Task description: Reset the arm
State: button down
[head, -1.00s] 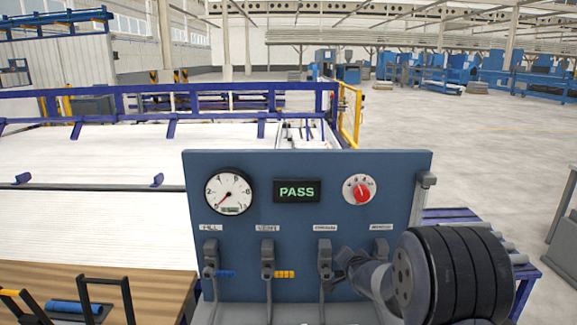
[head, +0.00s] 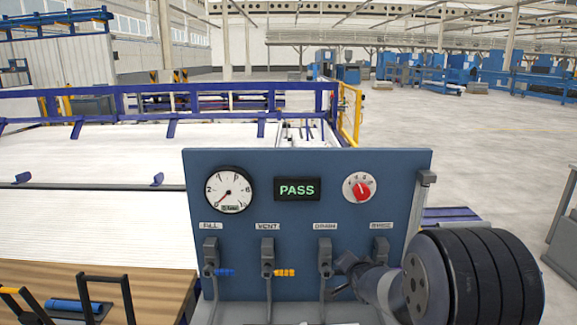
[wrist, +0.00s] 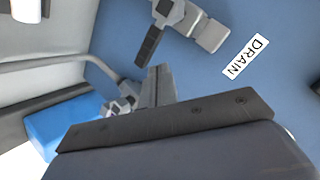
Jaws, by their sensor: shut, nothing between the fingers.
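My gripper (head: 345,266) is in front of the lower right of a blue test panel (head: 300,270), near the third valve (head: 325,258). Its thin fingers are shut and empty; they also show in the wrist view (wrist: 156,86). There, the fingers are below a grey valve with a dark handle (wrist: 150,45), beside a white DRAIN label (wrist: 245,57). I cannot tell whether they touch the valve. My arm partly hides the fourth valve (head: 380,248). The display (head: 297,189) reads PASS in green.
A round gauge (head: 229,189) has its needle low, and a red knob (head: 361,190) sits at the upper right. A wooden bench (head: 150,285) holds a blue cylinder (head: 75,306).

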jog(key=w+p, duration=0.1)
jog(key=w, duration=0.2)
jog(key=shift+w+p, duration=0.2)
jog(key=shift+p, duration=0.1)
jog(key=shift+f+b, duration=0.9)
jog(key=shift+b, duration=0.1)
jog(key=w+a+r+p+v, duration=0.1)
jog(key=r+p+v, duration=0.1)
jog(key=v, duration=1)
jog(key=shift+w+a, duration=0.2)
